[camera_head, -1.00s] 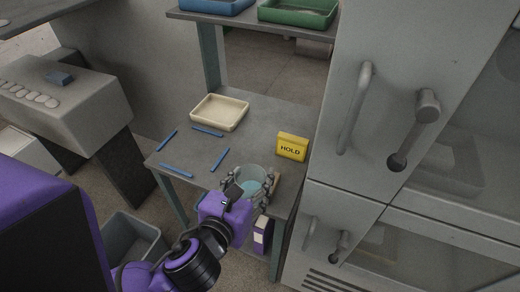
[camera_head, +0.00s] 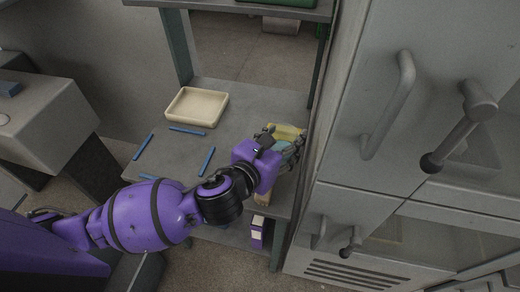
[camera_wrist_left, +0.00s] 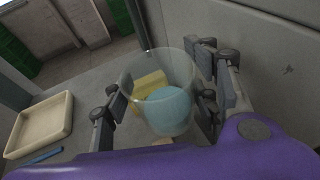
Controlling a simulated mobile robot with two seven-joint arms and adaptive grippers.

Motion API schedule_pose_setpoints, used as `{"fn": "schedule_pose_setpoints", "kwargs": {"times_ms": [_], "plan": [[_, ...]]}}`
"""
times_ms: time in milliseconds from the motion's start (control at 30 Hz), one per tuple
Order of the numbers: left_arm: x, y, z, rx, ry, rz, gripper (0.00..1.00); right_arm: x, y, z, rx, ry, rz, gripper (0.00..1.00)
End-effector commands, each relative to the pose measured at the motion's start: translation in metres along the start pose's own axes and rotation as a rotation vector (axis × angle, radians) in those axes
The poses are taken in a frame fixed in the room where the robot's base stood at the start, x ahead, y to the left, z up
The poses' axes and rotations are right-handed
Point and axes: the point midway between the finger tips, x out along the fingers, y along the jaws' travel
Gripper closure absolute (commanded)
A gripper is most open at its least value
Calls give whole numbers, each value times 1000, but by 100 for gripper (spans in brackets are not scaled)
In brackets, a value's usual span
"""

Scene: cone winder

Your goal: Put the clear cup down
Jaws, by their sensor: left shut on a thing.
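The clear cup (camera_wrist_left: 165,95) holds pale blue contents and sits between the fingers of my left gripper (camera_wrist_left: 160,88) in the left wrist view. The fingers are shut on its sides. In the head view my left gripper (camera_head: 282,139) is over the right side of the grey table (camera_head: 245,110), near the cabinet. There the cup (camera_head: 284,147) is mostly hidden by the gripper. I cannot tell whether its base touches the table. My right gripper is not in view.
A yellow block (camera_head: 290,131) is close behind the cup, partly covered. A cream tray (camera_head: 197,106) stands at the back left. Several blue strips (camera_head: 206,161) lie on the table's left part, with bare surface between them. A grey cabinet (camera_head: 340,150) with handles borders the right side.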

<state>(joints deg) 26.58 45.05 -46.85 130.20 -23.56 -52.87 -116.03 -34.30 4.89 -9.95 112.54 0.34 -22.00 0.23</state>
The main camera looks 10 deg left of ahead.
Motion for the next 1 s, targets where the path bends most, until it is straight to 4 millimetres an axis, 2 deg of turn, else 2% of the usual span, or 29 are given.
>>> {"fn": "schedule_pose_setpoints", "kwargs": {"times_ms": [367,500,633,867,1000], "plan": [[42,79,-29,1,4,5,76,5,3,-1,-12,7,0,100],[58,100,-55,-3,7,3,76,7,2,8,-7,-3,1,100],[68,112,-68,-1,4,2,76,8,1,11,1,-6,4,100],[76,122,-76,0,1,2,76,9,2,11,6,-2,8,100],[83,125,-96,-6,4,0,76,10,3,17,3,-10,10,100]]}}
